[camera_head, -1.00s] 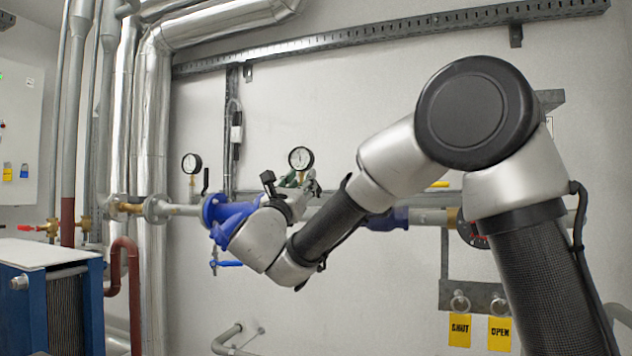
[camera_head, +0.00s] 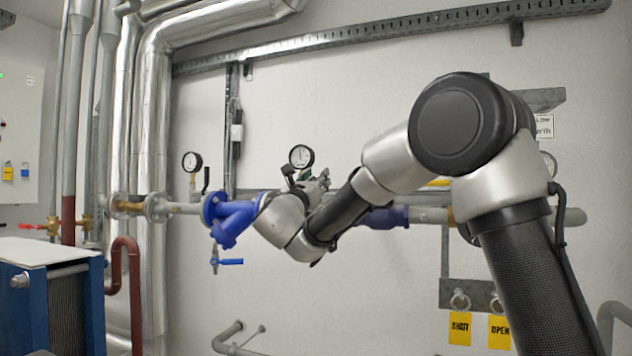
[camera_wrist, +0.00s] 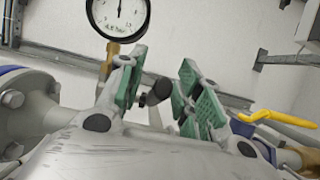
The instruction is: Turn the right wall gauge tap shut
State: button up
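A round white-faced gauge (camera_head: 301,156) stands above the wall pipe in the head view, just above my gripper (camera_head: 318,184). It also shows at the top of the wrist view (camera_wrist: 119,14), on a brass stem. A black tap handle (camera_wrist: 158,91) with a rounded end shows between my green-padded fingers (camera_wrist: 164,78) in the wrist view. The fingers are spread, with gaps visible around the handle, so my gripper is open. The tap's body is hidden behind my gripper.
Another gauge (camera_head: 192,162) with a black lever (camera_head: 205,180) stands to the left. A blue strainer (camera_head: 232,216) sits on the pipe beside my wrist. A yellow lever (camera_wrist: 278,119) lies right of the fingers. A further gauge (camera_head: 548,163) is partly hidden by my arm.

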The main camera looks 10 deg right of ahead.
grip_shut()
jog(key=shift+f, duration=0.1)
jog(key=f+t, duration=0.1)
jog(key=t+h, duration=0.1)
jog(key=shift+s+a+f+t, duration=0.1)
jog(key=shift+s+f+t, duration=0.1)
jog(key=shift+f+t, duration=0.15)
jog(key=shift+s+a+f+t+h, duration=0.2)
jog(key=shift+f+t+h, duration=0.25)
jog(key=shift+t+h, duration=0.45)
jog(key=shift+o, duration=0.9)
grip_release()
